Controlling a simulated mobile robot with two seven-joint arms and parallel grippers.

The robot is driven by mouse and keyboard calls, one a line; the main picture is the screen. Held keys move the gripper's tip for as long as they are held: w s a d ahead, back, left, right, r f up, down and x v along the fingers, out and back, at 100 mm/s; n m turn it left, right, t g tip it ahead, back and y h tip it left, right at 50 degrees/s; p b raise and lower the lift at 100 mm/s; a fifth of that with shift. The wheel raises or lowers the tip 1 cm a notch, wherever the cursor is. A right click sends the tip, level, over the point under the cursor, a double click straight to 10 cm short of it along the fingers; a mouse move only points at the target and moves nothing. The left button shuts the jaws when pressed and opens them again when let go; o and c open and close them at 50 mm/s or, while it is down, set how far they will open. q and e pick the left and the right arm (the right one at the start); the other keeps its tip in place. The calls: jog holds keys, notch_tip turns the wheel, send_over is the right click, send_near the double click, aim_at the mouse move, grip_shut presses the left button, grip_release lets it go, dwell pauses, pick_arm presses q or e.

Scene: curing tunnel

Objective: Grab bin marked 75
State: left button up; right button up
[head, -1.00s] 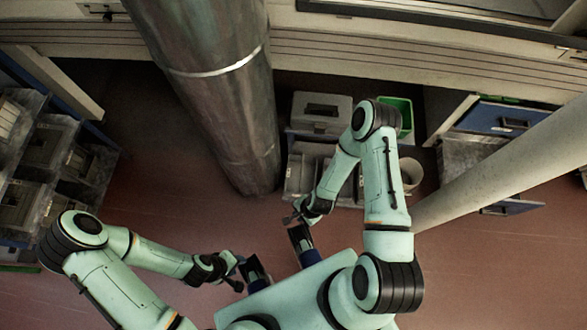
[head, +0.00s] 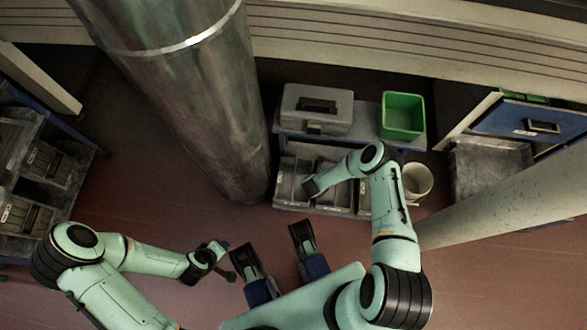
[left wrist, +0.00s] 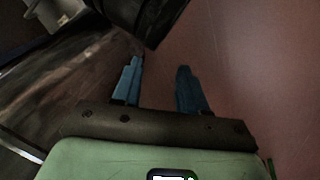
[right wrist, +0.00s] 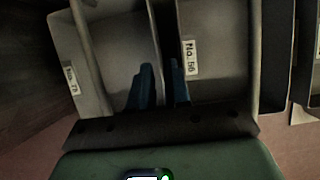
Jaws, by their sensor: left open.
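In the right wrist view, a grey bin (right wrist: 112,45) has a sideways label (right wrist: 71,77) whose number begins with 7; its second digit is unclear. Beside it is another grey bin (right wrist: 222,60) labelled No. 56. My right gripper (right wrist: 163,85) has its blue fingers at the adjoining walls of these bins, with a narrow gap between the fingers; whether they grip a wall is unclear. In the head view the right gripper (head: 312,188) is at the low row of grey bins (head: 290,183). My left gripper (left wrist: 157,80) is open and empty above the red floor.
A grey case (head: 318,110) and a green bin (head: 403,116) stand on the shelf above the bins. A white bucket (head: 417,181) is to their right. A thick metal column (head: 205,110) rises on the left, a pale pole (head: 510,200) on the right. More bins (head: 30,215) stand far left.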

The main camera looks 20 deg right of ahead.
jog(key=b+x, duration=0.1)
jog(key=x, duration=0.2)
jog(key=shift+a, duration=0.1)
jog(key=shift+f, duration=0.25)
jog(key=b+x, duration=0.2)
jog(key=x, duration=0.1)
jog(key=b+x, duration=0.1)
jog(key=shift+s+a+f, duration=0.2)
jog(key=shift+f, duration=0.35)
pick_arm(q)
jog(key=s+a+f+g, duration=0.1)
jog(key=s+f, duration=0.3)
jog(key=f, duration=0.3)
jog(key=shift+s+a+n+g, duration=0.3)
jog(key=shift+a+g, duration=0.1)
pick_arm(e)
grip_shut()
